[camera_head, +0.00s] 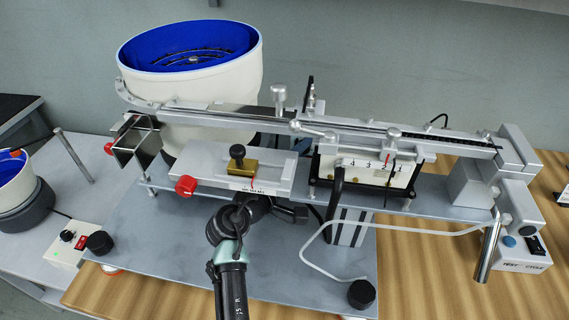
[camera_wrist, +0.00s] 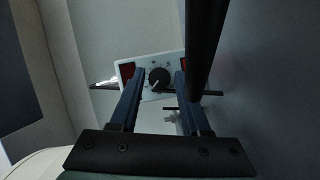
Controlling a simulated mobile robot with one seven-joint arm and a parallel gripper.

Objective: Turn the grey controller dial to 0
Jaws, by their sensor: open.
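In the wrist view a light grey controller box (camera_wrist: 128,70) lies ahead of my gripper (camera_wrist: 159,82). Its round dark dial (camera_wrist: 159,76) shows between the two fingers, with a pale pointer mark slanting to the lower left. Scale marks around the dial are too small to read. Red parts show on both sides of the dial, partly behind the fingers. My gripper is open; I cannot tell whether either finger touches the dial. In the head view my arm reaches under the gantry, where the fingertips and this controller are hidden.
The metal gantry rail (camera_head: 440,145) and a block with a red knob (camera_head: 187,185) stand over my arm. A white feeder bowl (camera_head: 235,90) is behind. A dark bar crosses the wrist view near the right finger. A pale cable (camera_head: 318,262) hangs at the right.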

